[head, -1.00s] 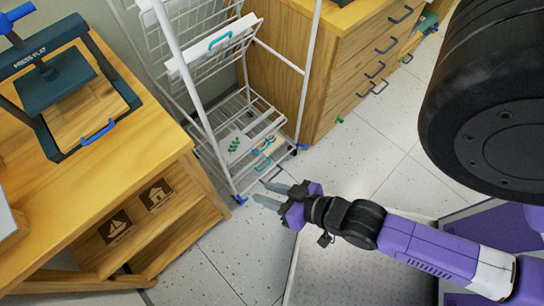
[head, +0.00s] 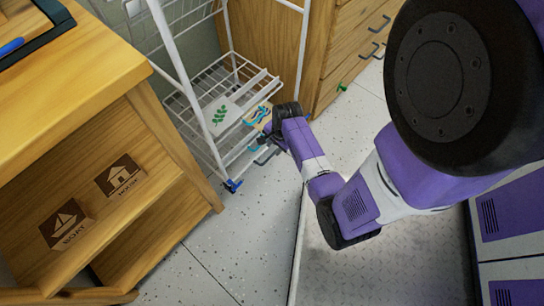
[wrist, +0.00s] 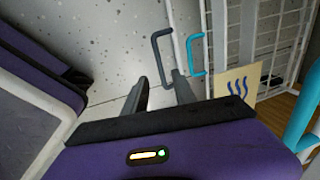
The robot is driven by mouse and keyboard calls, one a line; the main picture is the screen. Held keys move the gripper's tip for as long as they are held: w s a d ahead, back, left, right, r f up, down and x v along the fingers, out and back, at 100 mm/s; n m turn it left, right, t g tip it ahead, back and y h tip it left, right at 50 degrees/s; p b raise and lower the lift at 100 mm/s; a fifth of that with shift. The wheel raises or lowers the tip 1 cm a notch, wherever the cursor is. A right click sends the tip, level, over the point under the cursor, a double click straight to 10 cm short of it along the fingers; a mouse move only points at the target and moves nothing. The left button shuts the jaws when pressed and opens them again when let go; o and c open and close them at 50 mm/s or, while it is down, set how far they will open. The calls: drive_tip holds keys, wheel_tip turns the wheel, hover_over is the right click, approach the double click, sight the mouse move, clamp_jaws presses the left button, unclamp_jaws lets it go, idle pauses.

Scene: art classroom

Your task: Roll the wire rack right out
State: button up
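The white wire rack (head: 228,92) stands upright on casters between the wooden bench and the wooden drawer unit. Its lower tiers hold cards, one with a green leaf print. A dark grey handle (wrist: 155,50) and a teal handle (wrist: 195,55) show at the rack's low front in the wrist view. My gripper (wrist: 162,88) is open and empty, its fingertips just short of the grey handle and not visibly around it. In the head view my gripper is low at the rack's front, its fingers mostly hidden by my wrist.
The wooden bench (head: 75,75) with boat and house labels stands close on the rack's left. The drawer unit (head: 335,50) stands on its right. Speckled floor (head: 245,235) in front of the rack is clear.

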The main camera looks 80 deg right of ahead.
sight(271, 156)
drive_tip(key=f+b, duration=0.1)
drive_tip(key=f, duration=0.1)
drive_tip(key=f+b, duration=0.2)
drive_tip(key=f, duration=0.1)
drive_tip(key=w+d+f+b, duration=0.1)
drive_tip(key=f, duration=0.1)
drive_tip(key=shift+f, duration=0.25)
clamp_jaws()
drive_tip(key=shift+a, duration=0.1)
idle(1.1)
